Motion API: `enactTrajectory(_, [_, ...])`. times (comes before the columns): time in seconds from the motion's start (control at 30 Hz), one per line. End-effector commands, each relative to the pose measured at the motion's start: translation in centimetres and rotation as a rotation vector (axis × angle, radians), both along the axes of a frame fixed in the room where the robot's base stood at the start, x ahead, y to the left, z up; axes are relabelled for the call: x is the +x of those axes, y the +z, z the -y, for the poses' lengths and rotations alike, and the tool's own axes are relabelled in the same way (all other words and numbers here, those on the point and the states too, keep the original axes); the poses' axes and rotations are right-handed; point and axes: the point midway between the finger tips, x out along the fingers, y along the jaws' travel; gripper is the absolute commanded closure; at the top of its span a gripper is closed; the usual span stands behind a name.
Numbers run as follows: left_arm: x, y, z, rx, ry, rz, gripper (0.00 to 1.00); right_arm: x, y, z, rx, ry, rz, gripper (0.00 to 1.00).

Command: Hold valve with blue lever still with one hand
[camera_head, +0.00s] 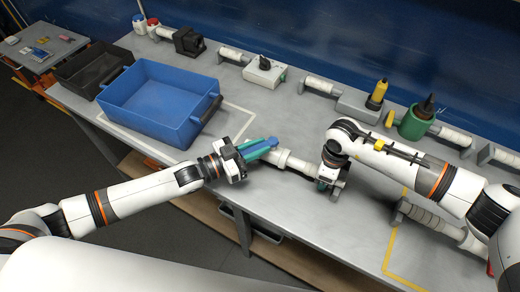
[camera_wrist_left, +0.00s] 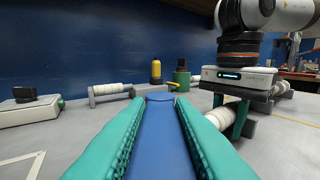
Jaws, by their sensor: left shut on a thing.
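The blue lever (camera_head: 268,144) lies between the green fingers of my left gripper (camera_head: 258,149), which is shut on it above the table. In the left wrist view the lever (camera_wrist_left: 161,135) runs lengthwise between both fingers (camera_wrist_left: 160,125). A white cylindrical piece (camera_head: 292,161), seemingly the valve's body or pipe, lies just right of the left gripper. My right gripper (camera_head: 324,184) points down at the right end of this piece. In the left wrist view its green fingers (camera_wrist_left: 240,118) are beside a white cylinder (camera_wrist_left: 226,115); whether they grip it is hidden.
A blue bin (camera_head: 160,100) and a dark crate (camera_head: 93,68) stand at the left. Boxes with white pipe pieces (camera_head: 264,72) line the back, with a yellow bottle (camera_head: 377,94) and a green holder (camera_head: 414,124). Another pipe piece (camera_head: 434,222) lies at the front right.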

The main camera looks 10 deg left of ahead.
Motion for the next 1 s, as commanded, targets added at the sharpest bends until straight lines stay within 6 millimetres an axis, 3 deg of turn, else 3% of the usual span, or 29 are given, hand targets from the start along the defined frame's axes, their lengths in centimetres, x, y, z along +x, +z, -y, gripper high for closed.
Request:
enactTrajectory(0.5, [1.7,0.2,-0.8,-0.003,-0.381,0.006,1.00,-0.2,0.0,-0.3,0.007,0.008,-0.001,1.00])
enactTrajectory(1.0, [2.0,0.2,-0.9,-0.004,-0.482,0.001,1.00,-0.2,0.0,-0.3,0.006,0.008,-0.002,1.00])
